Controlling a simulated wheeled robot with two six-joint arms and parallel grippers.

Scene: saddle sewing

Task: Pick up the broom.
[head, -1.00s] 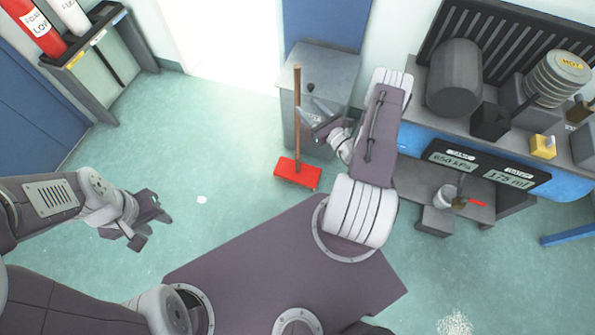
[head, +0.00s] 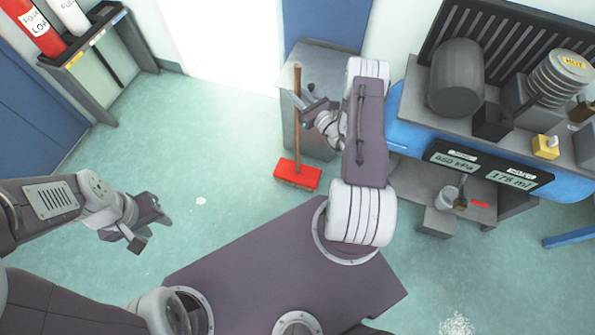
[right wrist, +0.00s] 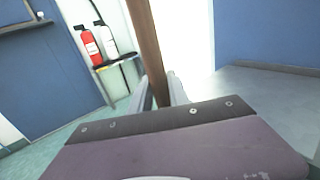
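The broom stands upright on the floor against the front of a grey cabinet, with a brown wooden handle (head: 297,135) and a red head (head: 297,175). My right gripper (head: 304,108) is at the upper part of the handle. In the right wrist view the handle (right wrist: 149,45) passes between the two fingers (right wrist: 160,92), with a small gap visible on the right side. The fingers look open around the handle. My left gripper (head: 152,222) is open and empty over the floor at the left, far from the broom.
The grey cabinet (head: 320,75) stands right behind the broom. A workbench with a gauge display (head: 487,170) and a dark cylinder (head: 456,78) is at the right. Fire extinguishers (head: 35,28) stand at the top left.

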